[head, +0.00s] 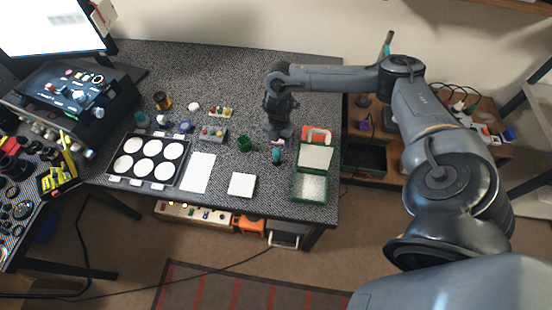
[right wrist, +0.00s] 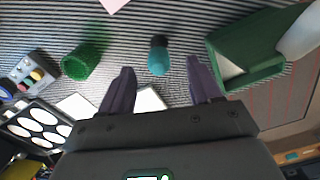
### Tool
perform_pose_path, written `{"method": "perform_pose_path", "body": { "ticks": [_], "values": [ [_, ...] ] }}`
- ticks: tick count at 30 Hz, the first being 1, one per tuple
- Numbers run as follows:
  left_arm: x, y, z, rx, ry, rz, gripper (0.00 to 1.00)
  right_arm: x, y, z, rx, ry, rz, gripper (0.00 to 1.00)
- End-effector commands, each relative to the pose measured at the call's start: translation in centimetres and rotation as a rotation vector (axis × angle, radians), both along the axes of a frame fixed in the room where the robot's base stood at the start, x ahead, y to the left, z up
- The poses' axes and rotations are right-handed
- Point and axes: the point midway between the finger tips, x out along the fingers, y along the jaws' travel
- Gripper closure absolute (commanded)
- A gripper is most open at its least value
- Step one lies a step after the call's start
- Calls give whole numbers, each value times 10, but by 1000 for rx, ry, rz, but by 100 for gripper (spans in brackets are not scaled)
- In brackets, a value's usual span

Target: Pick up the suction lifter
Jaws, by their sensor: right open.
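The suction lifter (head: 276,156), a small teal piece with a dark end, is on the patterned table just left of the green box. In the right wrist view the suction lifter (right wrist: 158,56) shows beyond and between the fingertips, with its dark end toward the top. My right gripper (head: 280,138) points down above the table, a little behind the lifter in the head view. In the right wrist view the right gripper (right wrist: 160,70) has its two fingers wide apart with nothing between them. My left gripper is not in view.
A white square pad (head: 242,185), a white sheet (head: 199,172) and a black tray with white discs (head: 127,182) lie toward the left.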

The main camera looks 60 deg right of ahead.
Motion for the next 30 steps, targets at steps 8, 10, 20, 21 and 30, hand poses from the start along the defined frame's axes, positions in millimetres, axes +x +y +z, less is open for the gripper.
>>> {"method": "perform_pose_path", "body": {
  "ticks": [8, 10, 20, 21, 30],
  "values": [
    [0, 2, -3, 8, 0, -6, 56, 1, 2, -17, -1, -2, 2, 37],
    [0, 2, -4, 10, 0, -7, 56, 1, 4, -24, -1, -1, 2, 37],
    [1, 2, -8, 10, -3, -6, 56, 1, 11, -61, 0, -1, 2, 37],
    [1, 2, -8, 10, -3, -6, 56, 1, 10, -62, 0, -2, 1, 37],
    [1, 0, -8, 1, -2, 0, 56, 1, 10, -63, -1, -3, 1, 43]
  ]
}}
